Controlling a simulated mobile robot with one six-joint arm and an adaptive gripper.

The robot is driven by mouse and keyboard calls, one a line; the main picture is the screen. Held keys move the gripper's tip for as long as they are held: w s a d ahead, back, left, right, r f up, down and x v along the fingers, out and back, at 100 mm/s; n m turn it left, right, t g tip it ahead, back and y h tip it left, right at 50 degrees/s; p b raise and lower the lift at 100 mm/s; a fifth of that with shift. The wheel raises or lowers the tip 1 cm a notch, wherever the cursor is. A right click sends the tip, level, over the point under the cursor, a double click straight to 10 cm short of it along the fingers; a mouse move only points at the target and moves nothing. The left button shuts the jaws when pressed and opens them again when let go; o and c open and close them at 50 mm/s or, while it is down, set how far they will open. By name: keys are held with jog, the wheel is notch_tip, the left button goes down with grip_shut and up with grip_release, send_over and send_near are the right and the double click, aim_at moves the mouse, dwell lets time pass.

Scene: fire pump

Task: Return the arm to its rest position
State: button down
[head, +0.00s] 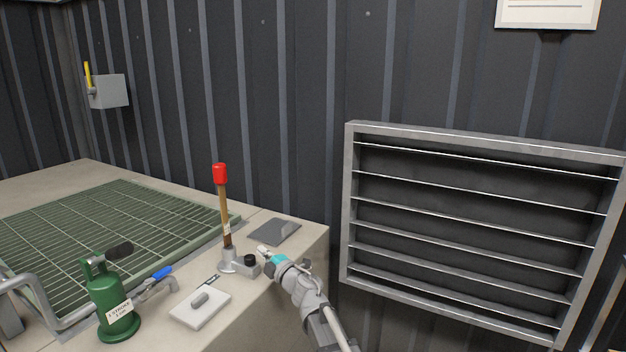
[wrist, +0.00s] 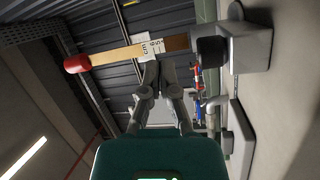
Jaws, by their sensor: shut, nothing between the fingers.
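My gripper (wrist: 148,78) is shut and empty in the wrist view, its fingertips together just below a wooden handle in the picture. In the head view my gripper (head: 264,251) is small and sits over the bench near its right corner, beside a grey socket with a black knob (head: 250,260). A wooden handle with a red end (head: 220,174) stands upright in the socket. It also shows sideways in the wrist view (wrist: 110,54), with a printed label. I cannot tell whether the fingertips touch the handle.
A green pump-like cylinder (head: 115,309), a blue-handled lever (head: 161,273) and a white plate with a grey grip (head: 201,306) stand on the bench (head: 290,222). A dark flat plate (head: 274,231) lies behind. Green grating (head: 110,235) is at left. A louvre (head: 480,225) hangs at right.

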jog(key=s+d+f+m+g+h, duration=0.1)
jog(key=d+f+m+h, duration=0.4)
jog(key=d, duration=0.4)
jog(key=d+f+m+h, duration=0.2)
jog(key=d+m+h, duration=0.45)
jog(key=d, duration=0.25)
jog(key=s+d+f+m+g+h, duration=0.1)
jog(key=d+f+m+h, duration=0.3)
jog(key=d+m, duration=0.4)
jog(key=s+d+f+m+g+y, duration=0.1)
jog(key=s+d+f+m+g, duration=0.15)
jog(key=s+f+g, duration=0.6)
jog(key=s+d+f+m+g+y, duration=0.1)
jog(key=s+d+m+g+y, duration=0.2)
jog(key=s, duration=1.1)
notch_tip(320, 180, up, 22)
jog(key=n+h+p, duration=0.1)
jog(key=p, duration=2.1)
jog(key=shift+w+r, duration=0.15)
jog(key=shift+w, duration=0.05)
jog(key=shift+g+h, duration=0.25)
jog(key=shift+a, duration=0.15)
